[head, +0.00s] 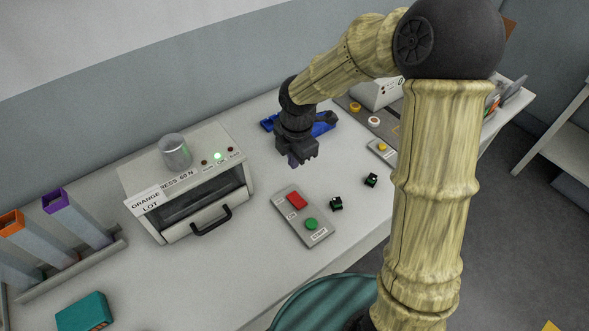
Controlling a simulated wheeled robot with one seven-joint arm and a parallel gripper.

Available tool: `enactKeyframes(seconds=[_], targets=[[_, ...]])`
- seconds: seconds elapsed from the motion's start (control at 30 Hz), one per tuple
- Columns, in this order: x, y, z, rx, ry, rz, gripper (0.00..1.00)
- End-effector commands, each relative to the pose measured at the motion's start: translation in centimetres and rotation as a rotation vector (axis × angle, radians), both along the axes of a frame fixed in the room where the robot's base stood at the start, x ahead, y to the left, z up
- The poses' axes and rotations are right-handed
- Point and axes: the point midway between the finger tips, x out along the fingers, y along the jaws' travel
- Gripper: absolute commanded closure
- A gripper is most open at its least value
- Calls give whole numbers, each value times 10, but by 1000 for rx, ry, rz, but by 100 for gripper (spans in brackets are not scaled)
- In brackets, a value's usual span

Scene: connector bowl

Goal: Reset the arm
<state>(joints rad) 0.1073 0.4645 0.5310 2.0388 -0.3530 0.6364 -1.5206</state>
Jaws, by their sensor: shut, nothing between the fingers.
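My arm rises on the right side of the head view and bends over to the left, above the white bench (165,270). My gripper (294,162) hangs from its end, pointing down over the bench, behind the grey button panel. Its dark fingers are shut with nothing seen between them. A blue tray (324,127) lies behind the gripper and is partly hidden by it.
A white press (190,185) with a black handle stands left of the gripper. A grey panel (302,217) has red and green buttons. Two small black-green connectors (336,204) (371,180) lie nearby. A teal box (86,312) and upright chutes (75,218) are at left.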

Motion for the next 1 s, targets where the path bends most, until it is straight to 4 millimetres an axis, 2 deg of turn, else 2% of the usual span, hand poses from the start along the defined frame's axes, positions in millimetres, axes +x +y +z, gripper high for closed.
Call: enactKeyframes(seconds=[0.13,0.67,0.83,1.0], targets=[[0,1,5,0,0,1,100],[-2,-2,5,-1,1,-29,100],[-14,-20,8,0,-2,-251,100],[-37,-50,13,22,-12,-656,100]])
